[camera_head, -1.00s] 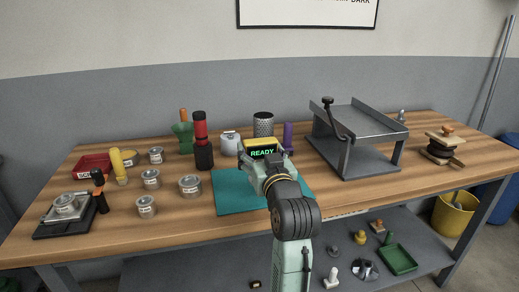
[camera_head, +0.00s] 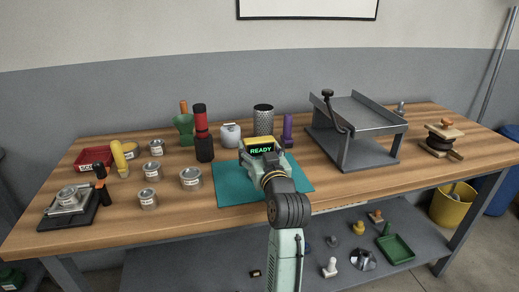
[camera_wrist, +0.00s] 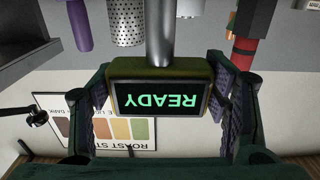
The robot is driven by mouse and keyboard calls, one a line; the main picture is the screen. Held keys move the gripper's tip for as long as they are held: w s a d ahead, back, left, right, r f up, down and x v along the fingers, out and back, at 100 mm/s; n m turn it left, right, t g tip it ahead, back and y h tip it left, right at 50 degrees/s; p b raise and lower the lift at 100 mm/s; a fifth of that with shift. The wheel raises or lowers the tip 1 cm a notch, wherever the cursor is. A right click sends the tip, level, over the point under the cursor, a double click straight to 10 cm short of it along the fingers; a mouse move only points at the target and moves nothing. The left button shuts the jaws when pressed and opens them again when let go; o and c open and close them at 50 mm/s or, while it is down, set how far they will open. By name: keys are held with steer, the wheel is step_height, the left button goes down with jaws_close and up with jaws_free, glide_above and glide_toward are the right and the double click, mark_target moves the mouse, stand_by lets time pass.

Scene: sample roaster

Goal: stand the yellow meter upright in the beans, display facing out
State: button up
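The yellow meter (camera_head: 260,141) is held above the back part of the teal mat in the head view. Its dark display shows green "READY" and faces the head camera, the right way up. In the wrist view the meter (camera_wrist: 201,76) lies between the finger pads, with a metal probe (camera_wrist: 160,35) running from its body toward the picture's top. My gripper (camera_wrist: 160,95) is shut on the meter's two sides. In the head view my gripper (camera_head: 264,161) partly covers the meter's lower part. No beans can be made out; several labelled tins (camera_head: 191,179) stand at the left.
A perforated metal cylinder (camera_head: 263,119), white canister (camera_head: 230,135) and purple object (camera_head: 287,129) stand behind the meter. A red-and-black cylinder (camera_head: 202,130) is to the left, and a grey metal stand (camera_head: 372,151) is to the right. The front of the teal mat (camera_head: 230,190) is clear.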

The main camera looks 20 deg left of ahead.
steer(key=o, duration=0.5)
steer(key=shift+c, duration=0.2)
steer(key=shift+r, duration=0.2)
steer(key=b+v, duration=0.2)
steer(key=v, duration=1)
